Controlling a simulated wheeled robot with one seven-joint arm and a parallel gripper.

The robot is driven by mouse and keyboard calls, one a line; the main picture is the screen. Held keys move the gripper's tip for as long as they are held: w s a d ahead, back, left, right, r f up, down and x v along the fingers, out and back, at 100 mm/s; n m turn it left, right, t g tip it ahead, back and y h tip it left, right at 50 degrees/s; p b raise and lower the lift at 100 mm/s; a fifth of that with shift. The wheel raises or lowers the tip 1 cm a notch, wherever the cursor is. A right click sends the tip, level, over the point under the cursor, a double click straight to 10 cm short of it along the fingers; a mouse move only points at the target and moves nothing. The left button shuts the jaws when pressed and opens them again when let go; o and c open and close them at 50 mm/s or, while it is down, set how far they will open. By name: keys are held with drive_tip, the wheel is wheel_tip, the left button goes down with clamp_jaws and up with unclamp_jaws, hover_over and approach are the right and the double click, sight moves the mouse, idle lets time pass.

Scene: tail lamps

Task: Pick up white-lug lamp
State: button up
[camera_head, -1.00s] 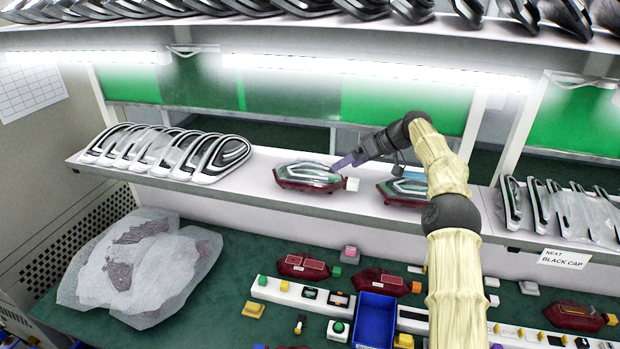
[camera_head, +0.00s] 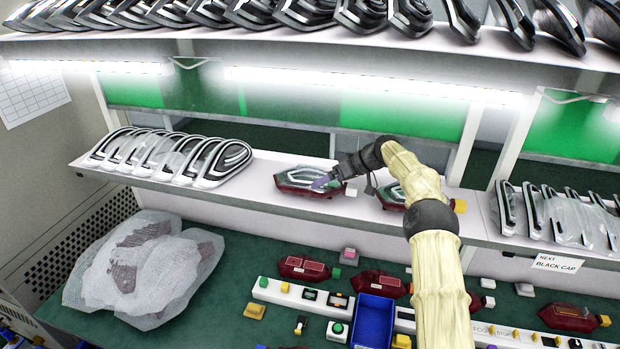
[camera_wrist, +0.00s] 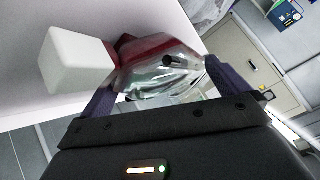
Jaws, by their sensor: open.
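The white-lug lamp (camera_head: 308,181) is a red tail lamp with a clear lens, lying on the white shelf at mid-height. Its white lug (camera_head: 351,190) sticks out at its right end. My gripper (camera_head: 322,182) is open at the lamp, over its front right part. In the wrist view the lamp (camera_wrist: 160,68) lies between the two purple fingers of my gripper (camera_wrist: 155,82), and the white lug (camera_wrist: 75,60) is large at the left, outside the left finger. I cannot tell whether the fingers touch the lamp.
Another red lamp (camera_head: 392,196) with a yellow lug (camera_head: 460,206) sits to the right, partly behind my arm. Silver lamp trims (camera_head: 165,155) stand at the shelf's left. The green bench below holds a blue bin (camera_head: 373,320), several red lamps and a wrapped bundle (camera_head: 145,270).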

drive_tip(key=shift+p+x, duration=0.45)
drive_tip(key=shift+x, duration=0.85)
drive_tip(key=c, duration=0.9)
drive_tip(key=shift+o, duration=0.2)
drive_tip(key=shift+r, duration=0.15)
drive_tip(key=shift+w+r, duration=0.1)
drive_tip(key=shift+r, duration=0.1)
wheel_tip(320, 180, up, 8)
drive_tip(key=shift+r+p, duration=0.1)
drive_tip(key=shift+p, duration=0.2)
drive_tip(key=shift+r+p, duration=0.6)
drive_tip(key=shift+r, duration=0.05)
